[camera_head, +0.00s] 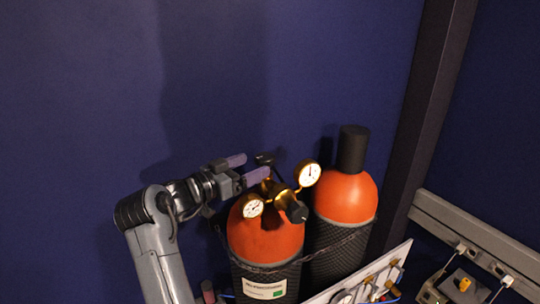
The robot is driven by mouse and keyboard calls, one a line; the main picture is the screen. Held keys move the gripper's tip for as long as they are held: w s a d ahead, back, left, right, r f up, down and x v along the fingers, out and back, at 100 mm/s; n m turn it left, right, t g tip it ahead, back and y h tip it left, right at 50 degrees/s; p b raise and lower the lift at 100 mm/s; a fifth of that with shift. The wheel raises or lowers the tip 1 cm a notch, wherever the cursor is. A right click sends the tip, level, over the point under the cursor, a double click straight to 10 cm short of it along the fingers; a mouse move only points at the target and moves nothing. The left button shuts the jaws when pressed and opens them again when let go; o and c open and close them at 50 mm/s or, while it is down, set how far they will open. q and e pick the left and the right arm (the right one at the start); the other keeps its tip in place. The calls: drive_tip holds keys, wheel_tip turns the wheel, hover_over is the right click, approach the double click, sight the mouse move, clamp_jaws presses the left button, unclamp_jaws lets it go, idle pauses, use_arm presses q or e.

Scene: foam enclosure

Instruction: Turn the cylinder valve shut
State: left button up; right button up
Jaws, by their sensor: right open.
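An orange gas cylinder (262,236) with a dark mesh sleeve stands at the lower middle. A brass valve and regulator (280,190) with two round gauges sits on its top. A small black knob (265,158), apparently the valve handle, shows at the upper left of the brass fitting. My right gripper (247,168) is at the cylinder's top left, its two purple-tipped fingers apart and pointing right toward the knob. The fingertips are close to the knob; I cannot tell whether they touch it. The valve's stem is partly hidden by the near finger. My left gripper is not in view.
A second orange cylinder (345,196) with a black cap stands close on the right. A chain (335,244) crosses the cylinders. A white panel with gauges (362,284) is in front right. A dark post (424,110) and grey rail (475,240) stand right. Blue walls are behind.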

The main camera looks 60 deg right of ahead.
sight(270, 158)
drive_tip(key=p+x, duration=0.1)
drive_tip(key=x, duration=0.4)
drive_tip(key=shift+s+d+r, duration=0.1)
drive_tip(key=shift+s+d, duration=0.05)
drive_tip(key=shift+d, duration=0.05)
drive_tip(key=shift+p+x, duration=0.3)
drive_tip(key=shift+x, duration=0.7)
drive_tip(key=c, duration=1.1)
